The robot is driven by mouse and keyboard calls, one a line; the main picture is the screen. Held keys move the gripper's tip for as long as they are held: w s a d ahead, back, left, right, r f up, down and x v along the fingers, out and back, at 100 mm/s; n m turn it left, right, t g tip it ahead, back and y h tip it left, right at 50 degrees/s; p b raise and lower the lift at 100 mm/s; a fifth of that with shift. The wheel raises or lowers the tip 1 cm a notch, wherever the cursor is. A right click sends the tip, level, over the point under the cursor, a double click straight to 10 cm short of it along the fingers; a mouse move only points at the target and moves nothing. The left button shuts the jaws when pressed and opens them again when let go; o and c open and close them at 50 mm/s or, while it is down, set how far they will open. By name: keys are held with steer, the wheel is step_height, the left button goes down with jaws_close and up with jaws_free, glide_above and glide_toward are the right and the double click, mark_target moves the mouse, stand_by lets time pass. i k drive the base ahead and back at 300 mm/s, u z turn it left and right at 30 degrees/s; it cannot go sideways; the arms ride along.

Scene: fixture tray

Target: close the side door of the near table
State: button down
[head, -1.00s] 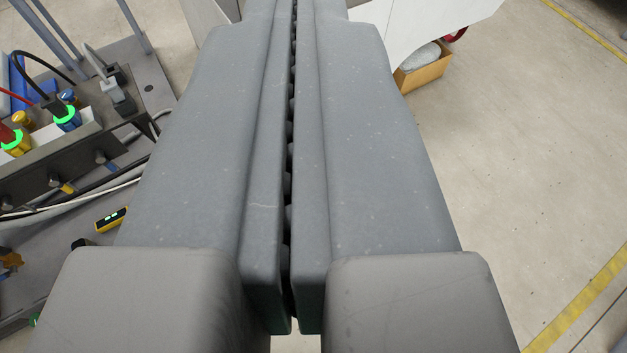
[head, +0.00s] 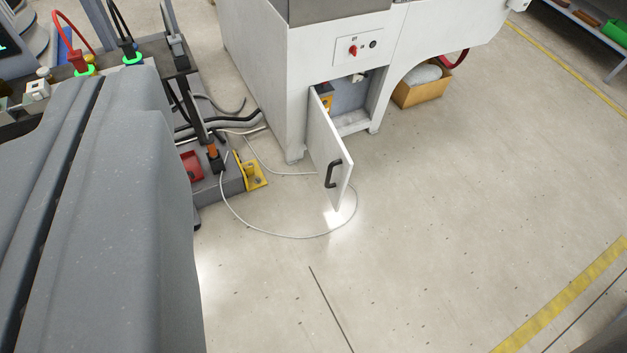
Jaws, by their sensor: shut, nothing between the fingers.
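The side door (head: 324,150) is a white panel with a black handle (head: 333,173) on its outer face. It stands swung open from the white near table (head: 268,75), roughly square to the front, with its free edge toward me. The opening (head: 352,98) beside it shows a grey interior and small yellow and red items. My gripper (head: 98,82) fills the left of the view as large grey jaws, shut with only a thin dark seam between them. It appears to the left of the door and handle, apart from them in the picture.
A fixture bench (head: 190,95) with clamps and cables stands at the left. A thin white cable (head: 275,235) loops on the floor near the door. A cardboard box (head: 424,88) sits right of the opening. The floor (head: 460,210) to the right is clear.

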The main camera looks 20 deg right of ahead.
mark_target(333, 163)
steer(key=u, duration=0.05)
steer(key=k, duration=0.2)
steer(key=z, duration=0.5)
steer(key=i, duration=1.8)
steer(key=u, duration=0.6)
